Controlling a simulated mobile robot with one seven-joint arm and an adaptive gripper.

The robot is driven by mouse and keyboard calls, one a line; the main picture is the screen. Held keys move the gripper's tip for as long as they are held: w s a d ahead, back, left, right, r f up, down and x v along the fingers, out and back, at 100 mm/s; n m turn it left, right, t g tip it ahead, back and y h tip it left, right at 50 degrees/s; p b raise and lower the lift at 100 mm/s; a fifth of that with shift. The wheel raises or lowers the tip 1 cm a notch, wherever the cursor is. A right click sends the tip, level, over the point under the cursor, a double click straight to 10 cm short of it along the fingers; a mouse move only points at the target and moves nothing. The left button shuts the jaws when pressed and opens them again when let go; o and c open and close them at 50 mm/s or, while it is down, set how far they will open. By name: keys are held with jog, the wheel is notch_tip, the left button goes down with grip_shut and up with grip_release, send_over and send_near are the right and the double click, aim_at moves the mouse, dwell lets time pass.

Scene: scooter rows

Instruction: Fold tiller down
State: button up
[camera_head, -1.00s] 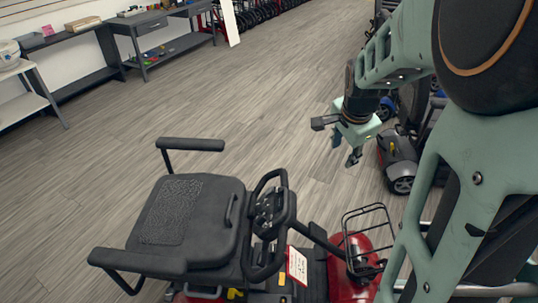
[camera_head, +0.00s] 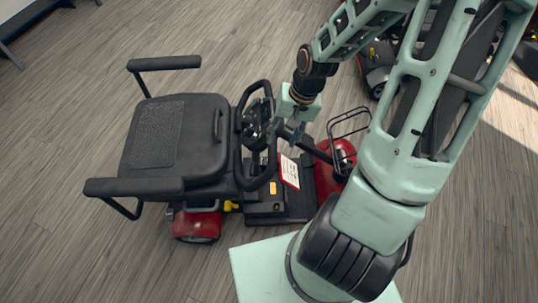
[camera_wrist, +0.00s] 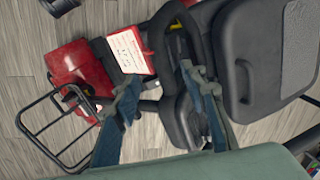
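The red and black scooter stands on the floor, its black seat (camera_head: 168,136) at the left and its red front cover (camera_head: 336,160) with a wire basket (camera_head: 349,122) at the right. Its tiller (camera_head: 257,130), with a black loop handle, stands up between seat and basket. My gripper (camera_head: 289,139) is just right of the tiller head, pointing down. In the wrist view my gripper (camera_wrist: 165,95) has its fingers spread apart, with the black tiller handle (camera_wrist: 178,30) beyond and partly between them. Contact with the tiller cannot be told.
A white and red price card (camera_head: 289,171) hangs at the tiller column. Another scooter (camera_head: 378,66) stands at the back right. A dark table leg (camera_head: 10,55) shows at the top left. The wood-look floor (camera_head: 60,240) left of the scooter is clear.

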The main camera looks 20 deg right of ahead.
aim_at(273, 156)
jog(key=b+x, duration=0.3)
jog(key=x, duration=0.8)
grip_shut()
